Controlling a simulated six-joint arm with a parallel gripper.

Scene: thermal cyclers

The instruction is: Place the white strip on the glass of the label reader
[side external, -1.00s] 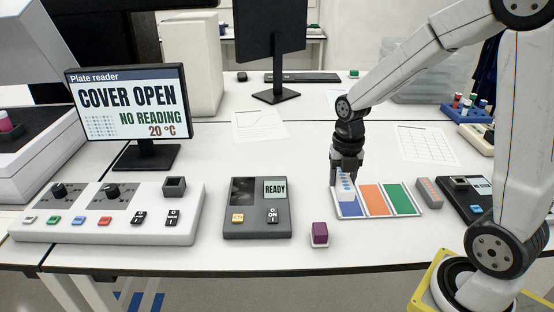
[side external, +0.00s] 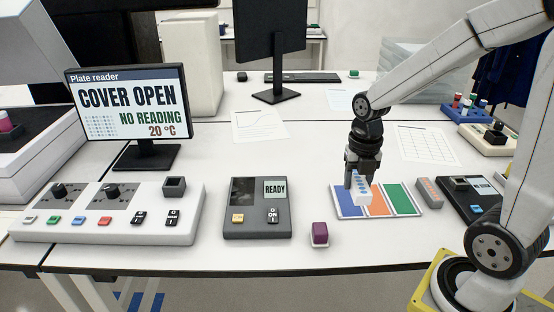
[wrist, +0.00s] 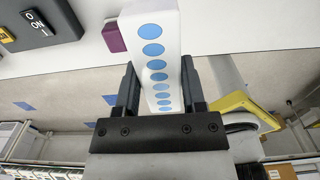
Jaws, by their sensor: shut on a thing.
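The white strip (side external: 362,192) has a row of blue dots. My gripper (side external: 361,176) is shut on it and holds it above the three-coloured tray (side external: 403,212); the exact gap below it cannot be told. In the wrist view the strip (wrist: 152,50) runs between the two dark fingers of my gripper (wrist: 160,90). The label reader appears to be the dark grey box (side external: 256,222) with a READY screen (side external: 275,190) left of the tray. Its dark glass (side external: 244,190) is bare.
A purple-topped block (side external: 320,234) stands between the reader and the tray, near the front edge. A white control panel (side external: 110,212) lies left of the reader. A grey-pink block (side external: 429,192) and a dark device (side external: 468,198) sit right of the tray.

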